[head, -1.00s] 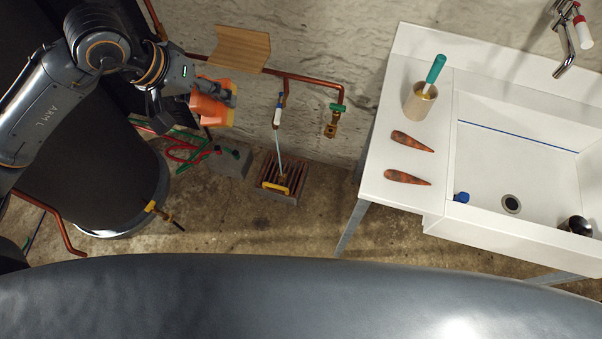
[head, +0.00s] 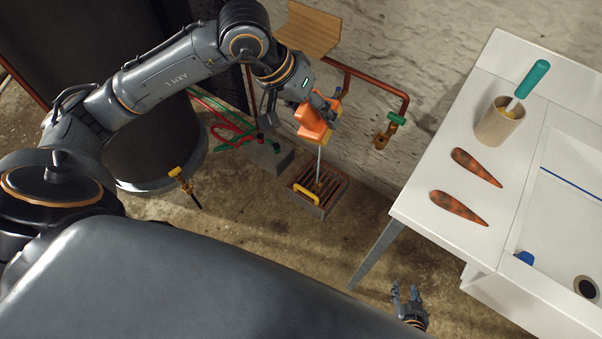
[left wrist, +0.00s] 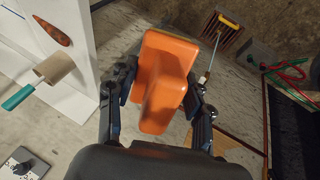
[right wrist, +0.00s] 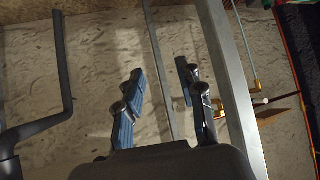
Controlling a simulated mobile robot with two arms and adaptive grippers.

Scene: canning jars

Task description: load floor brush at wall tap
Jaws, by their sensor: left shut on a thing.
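The floor brush has a yellow head (head: 320,198) on the floor grate and a thin pale handle (head: 318,165) that stands up from it. The left wrist view shows the brush too (left wrist: 214,50). My left gripper (head: 327,108) is shut on an orange block-like thing (head: 312,122), which fills the middle of the left wrist view (left wrist: 162,80). In the head view this block hides the handle's top. I cannot tell whether they touch. The brass wall tap (head: 383,138) with a green lever is just right of the block. My right gripper (head: 408,296) is open and empty, low near the sink's leg.
The slatted grate (head: 332,186) lies against the wall. Copper pipe (head: 370,77) runs along the wall below a wooden board (head: 307,32). A grey block (head: 270,155) and red and green hoses lie left. The white sink (head: 445,190) carries a pot (head: 497,125) and two rusty pieces.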

